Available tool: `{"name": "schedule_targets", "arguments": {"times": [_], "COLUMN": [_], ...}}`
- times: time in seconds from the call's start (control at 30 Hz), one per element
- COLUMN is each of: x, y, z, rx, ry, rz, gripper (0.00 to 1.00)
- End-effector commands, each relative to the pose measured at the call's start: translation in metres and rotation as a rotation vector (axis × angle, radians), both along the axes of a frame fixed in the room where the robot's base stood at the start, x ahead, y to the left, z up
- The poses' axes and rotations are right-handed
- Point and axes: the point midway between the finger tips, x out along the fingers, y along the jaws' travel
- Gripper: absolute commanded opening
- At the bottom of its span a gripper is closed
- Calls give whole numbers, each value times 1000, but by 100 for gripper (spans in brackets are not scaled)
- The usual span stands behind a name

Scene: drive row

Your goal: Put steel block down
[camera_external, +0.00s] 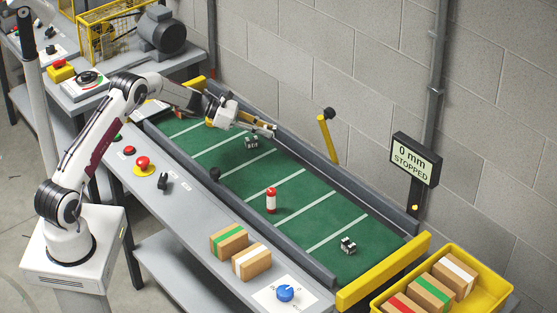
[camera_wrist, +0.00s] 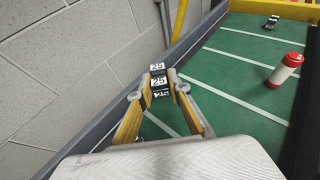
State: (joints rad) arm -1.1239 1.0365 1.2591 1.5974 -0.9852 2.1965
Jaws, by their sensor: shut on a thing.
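My gripper (camera_wrist: 158,92) is shut on the steel block (camera_wrist: 158,80), a small dark block with white "25" labels, held between the yellow fingertips. In the external view my gripper (camera_external: 271,130) is over the far side of the green belt (camera_external: 235,182), by the back rail. The held block is hard to make out there. A similar block (camera_external: 348,245) stands near the belt's right end and also shows in the wrist view (camera_wrist: 271,22).
A red and white cylinder (camera_external: 271,201) stands upright mid-belt. A yellow bar (camera_external: 384,271) crosses the belt's right end. A yellow post (camera_external: 327,138) rises behind the back rail. The display (camera_external: 412,158) reads "0 mm STOPPED".

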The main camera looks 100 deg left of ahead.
Motion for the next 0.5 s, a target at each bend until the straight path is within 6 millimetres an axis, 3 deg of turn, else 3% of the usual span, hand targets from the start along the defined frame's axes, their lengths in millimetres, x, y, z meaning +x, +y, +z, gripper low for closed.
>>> {"name": "schedule_targets", "arguments": {"times": [0.27,0.5], "x": [0,0], "y": [0,0], "z": [-4,-31], "rx": [0,-2], "ry": [-1,0], "rz": [-1,0], "gripper": [0,0]}}
